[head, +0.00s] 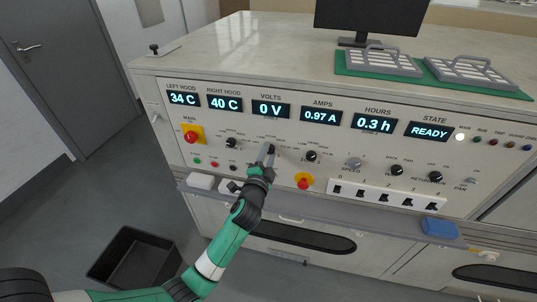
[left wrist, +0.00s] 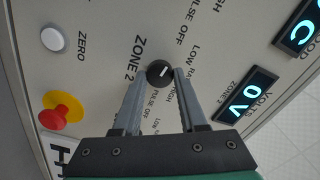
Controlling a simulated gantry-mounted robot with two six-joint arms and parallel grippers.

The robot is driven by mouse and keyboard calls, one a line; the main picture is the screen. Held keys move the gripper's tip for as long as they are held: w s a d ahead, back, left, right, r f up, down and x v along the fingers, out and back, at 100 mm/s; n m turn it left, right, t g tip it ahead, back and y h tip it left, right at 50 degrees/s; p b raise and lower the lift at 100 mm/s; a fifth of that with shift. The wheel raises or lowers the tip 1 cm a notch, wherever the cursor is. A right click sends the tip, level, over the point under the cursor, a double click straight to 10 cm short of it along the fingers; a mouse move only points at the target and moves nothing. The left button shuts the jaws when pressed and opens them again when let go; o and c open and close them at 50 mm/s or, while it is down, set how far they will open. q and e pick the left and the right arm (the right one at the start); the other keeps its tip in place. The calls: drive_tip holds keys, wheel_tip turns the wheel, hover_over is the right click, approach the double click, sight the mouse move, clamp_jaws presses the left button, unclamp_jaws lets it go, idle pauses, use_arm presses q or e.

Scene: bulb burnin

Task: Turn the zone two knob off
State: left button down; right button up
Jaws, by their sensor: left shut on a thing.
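The zone two knob (left wrist: 158,73) is a small round black dial with a short white pointer mark, on the cream panel beside the printed "ZONE 2" label. My left gripper (left wrist: 160,79) has one finger on each side of the knob and is shut on it. In the head view my left gripper (head: 266,151) reaches the panel below the volts display (head: 271,109), which reads 0 V. My right gripper is not in view.
Other black knobs sit left (head: 231,142) and right (head: 311,155) of the gripper. A red button on a yellow plate (head: 304,181) is close at the lower right. The red main switch (head: 192,135) is at the left. The state display (head: 429,131) reads READY.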

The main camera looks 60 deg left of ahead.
use_arm(q)
drive_tip(key=shift+c, duration=2.2)
unclamp_jaws()
drive_tip(key=shift+s+d, duration=0.2)
drive_tip(key=shift+d, duration=0.1)
drive_tip(key=p+v, duration=0.2)
drive_tip(key=v, duration=0.9)
